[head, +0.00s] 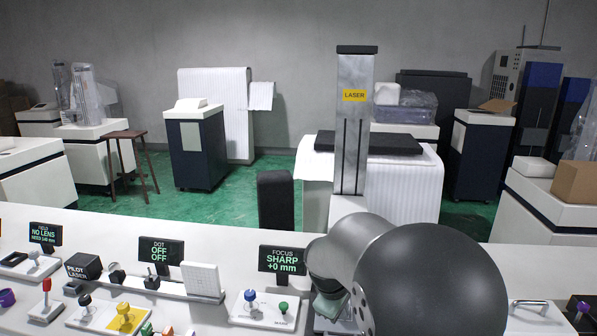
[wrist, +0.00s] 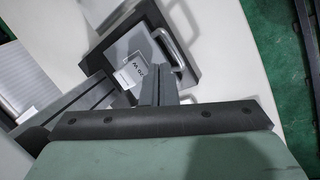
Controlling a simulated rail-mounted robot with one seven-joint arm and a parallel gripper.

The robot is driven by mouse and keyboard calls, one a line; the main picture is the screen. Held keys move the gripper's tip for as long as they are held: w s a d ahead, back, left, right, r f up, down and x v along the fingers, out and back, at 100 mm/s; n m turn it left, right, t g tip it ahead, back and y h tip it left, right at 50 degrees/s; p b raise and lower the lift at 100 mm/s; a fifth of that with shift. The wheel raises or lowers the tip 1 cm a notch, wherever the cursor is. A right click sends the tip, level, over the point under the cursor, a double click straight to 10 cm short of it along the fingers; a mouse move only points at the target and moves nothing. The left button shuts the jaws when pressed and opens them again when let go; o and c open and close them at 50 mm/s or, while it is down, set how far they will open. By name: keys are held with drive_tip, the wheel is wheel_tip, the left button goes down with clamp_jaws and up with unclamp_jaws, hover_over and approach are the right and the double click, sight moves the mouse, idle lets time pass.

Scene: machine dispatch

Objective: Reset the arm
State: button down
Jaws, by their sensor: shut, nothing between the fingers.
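My arm is the large dark grey rounded link in the right foreground of the head view. It covers part of the bench there. In the wrist view my gripper (wrist: 158,86) shows as a green-grey body with a dark bar and narrow fingers, which are shut with nothing between them. Beyond the fingers is a dark-edged grey plate with a metal handle (wrist: 168,48) and a white label (wrist: 136,70). I cannot tell whether the fingers touch it. In the head view the fingertips are hidden.
The white bench (head: 215,228) carries a FOCUS display reading SHARP +0 mm (head: 282,260), a DOT display reading OFF (head: 160,251) and a NO LENS display (head: 45,236). Several knobs stand in front. The LASER column (head: 352,125) rises behind my arm. A handled plate (head: 532,318) lies right.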

drive_tip(key=s+d+r+m+g+y, duration=0.1)
drive_tip(key=s+m, duration=0.4)
drive_tip(key=s, duration=0.8)
drive_tip(key=s+d+r+m+g+y, duration=0.1)
drive_tip(key=s+m, duration=0.4)
drive_tip(key=s, duration=0.9)
drive_tip(key=d+r+y, duration=0.1)
drive_tip(key=d, duration=0.1)
drive_tip(key=shift+d+m, duration=0.3)
drive_tip(key=shift+d, duration=0.05)
drive_tip(key=shift+w, duration=0.1)
idle(0.6)
